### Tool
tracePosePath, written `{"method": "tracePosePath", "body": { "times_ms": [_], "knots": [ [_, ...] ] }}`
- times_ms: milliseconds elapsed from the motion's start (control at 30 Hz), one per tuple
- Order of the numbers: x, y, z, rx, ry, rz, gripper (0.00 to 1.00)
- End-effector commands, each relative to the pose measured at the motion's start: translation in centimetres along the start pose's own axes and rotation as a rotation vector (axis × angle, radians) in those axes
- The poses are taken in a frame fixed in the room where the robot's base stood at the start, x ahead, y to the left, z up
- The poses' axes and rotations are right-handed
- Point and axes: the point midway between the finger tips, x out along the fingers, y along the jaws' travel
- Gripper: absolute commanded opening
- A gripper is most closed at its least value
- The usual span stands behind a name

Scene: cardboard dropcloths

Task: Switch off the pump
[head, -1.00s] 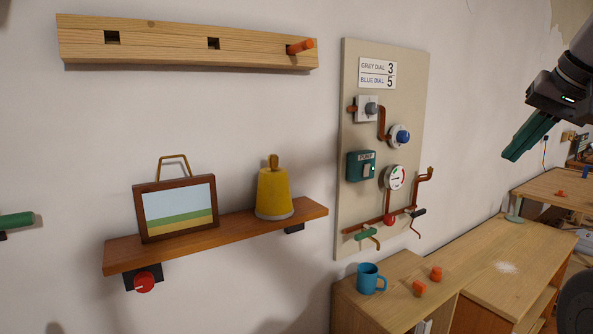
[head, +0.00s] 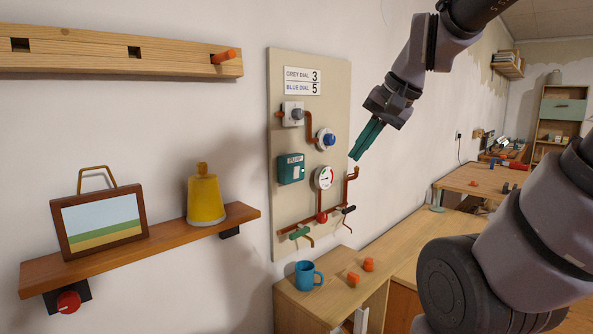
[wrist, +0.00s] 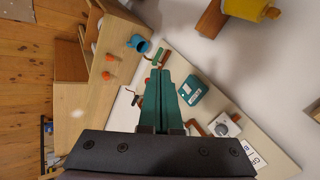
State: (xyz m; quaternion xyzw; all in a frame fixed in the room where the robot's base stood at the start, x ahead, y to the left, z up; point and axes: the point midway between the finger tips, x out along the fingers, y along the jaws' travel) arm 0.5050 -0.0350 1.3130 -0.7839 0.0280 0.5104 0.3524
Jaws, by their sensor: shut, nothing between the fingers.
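The pump switch (head: 291,169) is a dark green box labelled PUMP with a pale rocker. It is fixed to the beige panel (head: 283,225) on the wall, and it also shows in the wrist view (wrist: 193,90). My gripper (head: 355,157) has green fingers, is shut and empty, and is in the air to the right of the panel in the head view. In the wrist view its fingertips (wrist: 159,72) lie left of the switch, apart from it as far as I can tell. The rocker's position is too small to tell.
The panel also carries a grey dial (head: 297,114), a blue dial (head: 329,140), a gauge (head: 323,178) and copper pipes with levers. Below stand a blue mug (head: 307,276) and orange blocks (head: 353,279) on a wooden cabinet. A shelf (head: 140,246) is at left.

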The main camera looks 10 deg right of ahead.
Motion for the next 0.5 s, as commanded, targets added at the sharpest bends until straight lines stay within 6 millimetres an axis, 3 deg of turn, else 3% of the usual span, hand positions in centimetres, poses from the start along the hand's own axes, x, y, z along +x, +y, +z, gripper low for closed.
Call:
{"method": "tracePosePath", "body": {
  "times_ms": [233,500],
  "knots": [
    [8.2,-3.2,-4.7,0.570,-0.239,-0.111,0.00],
    [16.7,-3.2,-11.2,1.122,-0.350,-0.197,0.00]
  ]
}}
